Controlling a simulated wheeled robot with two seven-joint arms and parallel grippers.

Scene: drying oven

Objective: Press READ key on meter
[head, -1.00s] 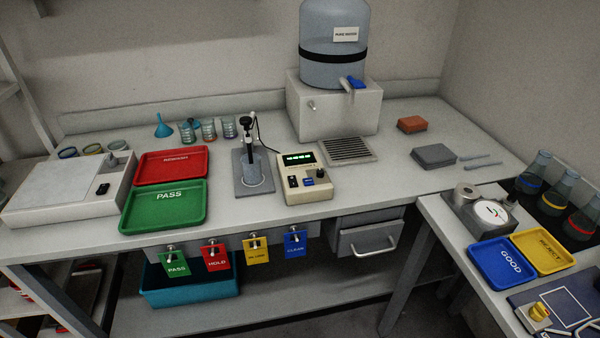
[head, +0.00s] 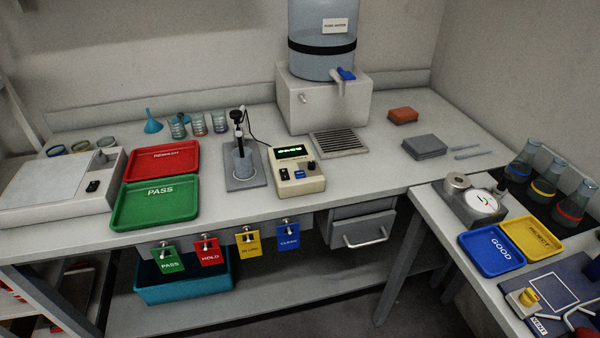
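The meter (head: 296,170) is a cream box on the back bench, with a lit green display (head: 291,151) on its upper face. Below the display are a black switch, a blue key (head: 299,174) and a dark knob (head: 311,165). The lettering on the key is too small to read. Neither of my grippers shows in the head view.
A red tray (head: 162,160) and a green PASS tray (head: 156,204) lie left of the stand. A water dispenser (head: 322,100) stands behind the meter, with a drain grille (head: 338,144) beside it. Hanging tags (head: 248,243) line the bench's front edge.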

